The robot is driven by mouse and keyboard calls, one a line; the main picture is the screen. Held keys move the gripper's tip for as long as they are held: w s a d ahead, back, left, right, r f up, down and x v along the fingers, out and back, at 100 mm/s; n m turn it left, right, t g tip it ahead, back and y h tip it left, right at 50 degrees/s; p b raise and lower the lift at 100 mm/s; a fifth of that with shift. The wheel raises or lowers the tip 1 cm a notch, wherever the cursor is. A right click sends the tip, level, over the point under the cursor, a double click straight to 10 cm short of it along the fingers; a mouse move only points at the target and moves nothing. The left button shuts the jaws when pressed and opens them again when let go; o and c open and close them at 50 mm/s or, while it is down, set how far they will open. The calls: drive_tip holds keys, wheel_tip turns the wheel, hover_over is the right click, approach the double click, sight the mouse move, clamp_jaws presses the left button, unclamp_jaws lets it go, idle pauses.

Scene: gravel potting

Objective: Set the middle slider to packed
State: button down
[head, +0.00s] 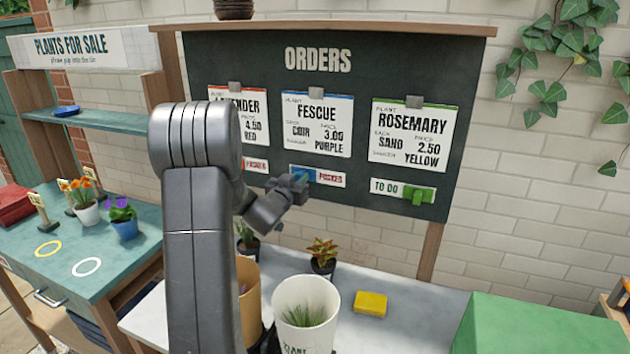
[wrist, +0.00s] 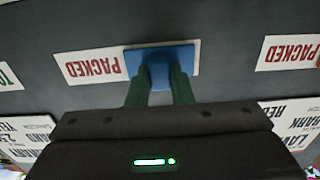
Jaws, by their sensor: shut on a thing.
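The middle slider is a blue plate with a raised grip (head: 305,173) on the strip under the FESCUE card. It sits at the left part of its strip, with the red word PACKED showing to its right and the left wording covered. In the wrist view, which is upside down, the blue slider (wrist: 137,60) is at the right part of the strip beside PACKED. My gripper (head: 296,184) is at the board, its two fingers (wrist: 159,78) shut on the slider's raised grip.
The green slider (head: 418,194) under ROSEMARY sits right, showing TO DO. The LAVENDER strip (head: 256,165) shows PACKED; my arm hides its left part.

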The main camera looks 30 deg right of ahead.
drive_tip(key=shift+w+a, duration=0.15)
drive_tip(key=shift+w, duration=0.05)
drive_tip(key=c, duration=1.6)
unclamp_jaws()
drive_tip(key=o, duration=0.3)
drive_tip(key=shift+w+a, duration=0.1)
drive_tip(key=shift+a, duration=0.05)
drive_tip(key=b+v, duration=0.2)
drive_tip(key=v, duration=0.5)
drive_tip(key=shift+a, duration=0.15)
